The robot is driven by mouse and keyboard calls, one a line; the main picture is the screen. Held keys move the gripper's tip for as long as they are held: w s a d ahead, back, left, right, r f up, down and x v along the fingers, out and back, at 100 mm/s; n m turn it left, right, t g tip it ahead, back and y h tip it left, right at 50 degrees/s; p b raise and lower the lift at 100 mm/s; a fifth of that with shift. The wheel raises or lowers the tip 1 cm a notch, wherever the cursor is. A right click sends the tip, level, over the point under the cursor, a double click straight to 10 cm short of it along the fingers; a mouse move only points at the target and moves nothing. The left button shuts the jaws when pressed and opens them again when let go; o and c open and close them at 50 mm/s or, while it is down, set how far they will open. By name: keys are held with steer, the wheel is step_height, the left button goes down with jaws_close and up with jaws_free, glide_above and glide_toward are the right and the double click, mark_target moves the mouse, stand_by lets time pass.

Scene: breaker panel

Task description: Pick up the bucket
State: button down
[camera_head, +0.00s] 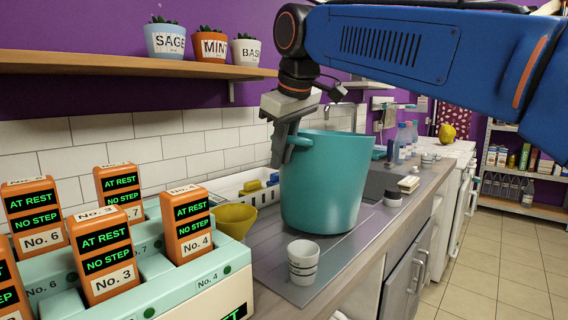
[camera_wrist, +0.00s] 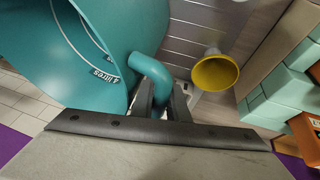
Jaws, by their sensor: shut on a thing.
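The teal bucket (camera_head: 328,185) is upright over the metal drainer surface in the head view. I cannot tell whether its base touches the surface. My gripper (camera_head: 285,150) is at the bucket's left side, pointing down. In the wrist view the bucket (camera_wrist: 90,45) fills the upper left, with "4 litres" marked inside. Its curved teal handle (camera_wrist: 150,72) lies between the two dark fingers of my gripper (camera_wrist: 160,100), which are shut on it.
Orange-tagged units (camera_head: 187,224) fill the lower left. A shelf (camera_head: 120,65) with potted plants (camera_head: 210,46) hangs above. A white rack (camera_head: 230,187) stands behind.

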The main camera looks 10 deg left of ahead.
steer(key=s+d+r, duration=0.1)
steer(key=s+d, duration=0.9)
steer(key=s, duration=0.5)
steer(key=shift+d, duration=0.1)
steer(key=shift+r, duration=0.15)
steer(key=shift+w+r, duration=0.1)
steer(key=shift+r, duration=3.85)
